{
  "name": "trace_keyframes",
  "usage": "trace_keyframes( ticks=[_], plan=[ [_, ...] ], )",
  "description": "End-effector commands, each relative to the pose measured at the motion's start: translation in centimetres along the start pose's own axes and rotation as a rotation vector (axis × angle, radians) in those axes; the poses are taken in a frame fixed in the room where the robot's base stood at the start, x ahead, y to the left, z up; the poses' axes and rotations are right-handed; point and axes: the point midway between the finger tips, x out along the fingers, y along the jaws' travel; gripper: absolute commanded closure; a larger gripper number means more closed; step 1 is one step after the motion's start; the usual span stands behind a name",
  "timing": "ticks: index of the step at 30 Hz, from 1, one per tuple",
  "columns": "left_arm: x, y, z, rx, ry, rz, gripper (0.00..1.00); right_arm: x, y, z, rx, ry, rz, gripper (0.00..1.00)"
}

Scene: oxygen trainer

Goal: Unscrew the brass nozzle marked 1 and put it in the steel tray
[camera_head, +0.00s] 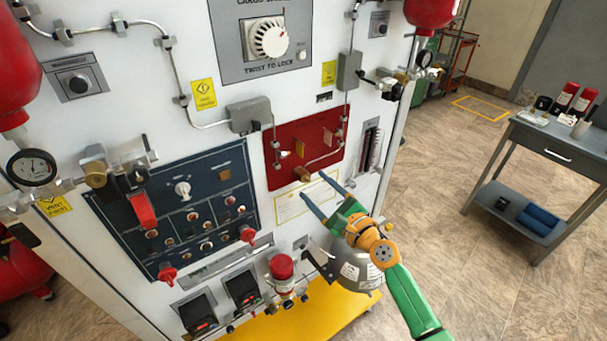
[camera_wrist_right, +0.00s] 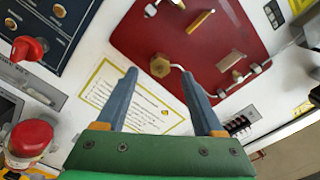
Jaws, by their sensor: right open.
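A brass hex nozzle (camera_head: 303,174) sits at the lower edge of the red panel (camera_head: 283,158) on the white trainer. In the right wrist view the brass nozzle (camera_wrist_right: 160,65) shows just beyond my fingertips, and no number on it is readable. My right gripper (camera_head: 312,183) is open and empty, pointing at the panel. In the right wrist view its blue fingers (camera_wrist_right: 159,72) stand to either side of the nozzle, apparently short of it. My left gripper is out of view. I cannot make out the steel tray.
A dark switch panel (camera_head: 183,205) with red knobs lies left of the red panel. A metal sphere (camera_head: 356,268) hangs below the gripper. Thin pipes and a red-capped valve (camera_head: 281,267) stick out. A grey cart (camera_head: 548,150) stands right across open floor.

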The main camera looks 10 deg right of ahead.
Motion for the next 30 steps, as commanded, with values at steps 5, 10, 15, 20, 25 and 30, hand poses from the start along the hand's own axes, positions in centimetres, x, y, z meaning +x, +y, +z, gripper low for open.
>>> trace_keyframes(
  ticks=[5, 10, 15, 20, 25, 30],
  plan=[
    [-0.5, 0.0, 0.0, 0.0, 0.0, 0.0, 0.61, 0.0, 0.0, 0.1, 0.103, 0.001, 0.0, 0.31],
    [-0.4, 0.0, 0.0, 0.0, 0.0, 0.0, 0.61, 0.0, 0.0, 0.1, 0.099, 0.0, 0.0, 0.31],
    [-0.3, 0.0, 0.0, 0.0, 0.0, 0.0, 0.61, 0.0, 0.0, 0.0, 0.097, 0.0, 0.0, 0.31],
    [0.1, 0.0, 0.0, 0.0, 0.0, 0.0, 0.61, 1.1, 0.0, -0.1, 0.096, -0.001, -0.001, 0.31],
    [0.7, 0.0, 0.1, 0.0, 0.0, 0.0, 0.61, 2.6, 0.1, -0.1, 0.097, -0.001, -0.001, 0.31],
    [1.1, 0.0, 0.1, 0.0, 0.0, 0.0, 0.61, 3.7, 0.0, -0.1, 0.095, 0.0, -0.001, 0.31]
  ],
)
